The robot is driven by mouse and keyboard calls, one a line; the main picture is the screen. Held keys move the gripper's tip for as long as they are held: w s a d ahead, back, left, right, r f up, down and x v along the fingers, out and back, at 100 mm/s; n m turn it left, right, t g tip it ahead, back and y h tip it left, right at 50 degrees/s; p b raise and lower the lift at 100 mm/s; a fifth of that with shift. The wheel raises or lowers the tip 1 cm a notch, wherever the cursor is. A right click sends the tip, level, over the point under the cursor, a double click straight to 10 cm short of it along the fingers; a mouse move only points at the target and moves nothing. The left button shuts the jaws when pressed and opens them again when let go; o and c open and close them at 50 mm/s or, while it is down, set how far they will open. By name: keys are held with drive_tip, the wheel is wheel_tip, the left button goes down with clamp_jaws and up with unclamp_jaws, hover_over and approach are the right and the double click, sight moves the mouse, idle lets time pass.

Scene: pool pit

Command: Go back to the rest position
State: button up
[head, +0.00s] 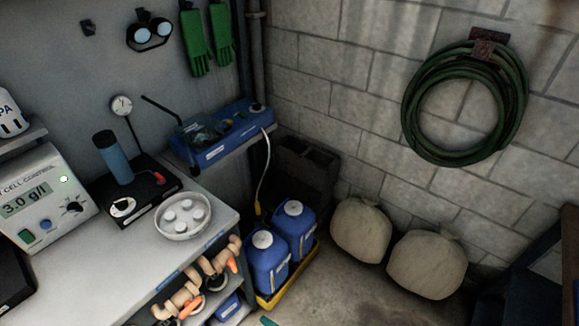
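My gripper does not show in the head view, so its state and place are hidden from me. No part of my arm shows clearly. The head view looks down at a corner with a workbench (95,273) at the left. On the bench are a grey control box (45,200) reading 3.0 g/l, a black device with a blue cylinder (116,163), and a round white dish (183,217) holding several white tablets.
Two blue canisters (268,262) stand in a yellow tray (272,301) beside the bench. A blue dosing unit (222,135) sits on a wall shelf. Two beige sacks (361,230) rest by the block wall. A green hose (415,105) hangs above. Some floor (345,296) is clear.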

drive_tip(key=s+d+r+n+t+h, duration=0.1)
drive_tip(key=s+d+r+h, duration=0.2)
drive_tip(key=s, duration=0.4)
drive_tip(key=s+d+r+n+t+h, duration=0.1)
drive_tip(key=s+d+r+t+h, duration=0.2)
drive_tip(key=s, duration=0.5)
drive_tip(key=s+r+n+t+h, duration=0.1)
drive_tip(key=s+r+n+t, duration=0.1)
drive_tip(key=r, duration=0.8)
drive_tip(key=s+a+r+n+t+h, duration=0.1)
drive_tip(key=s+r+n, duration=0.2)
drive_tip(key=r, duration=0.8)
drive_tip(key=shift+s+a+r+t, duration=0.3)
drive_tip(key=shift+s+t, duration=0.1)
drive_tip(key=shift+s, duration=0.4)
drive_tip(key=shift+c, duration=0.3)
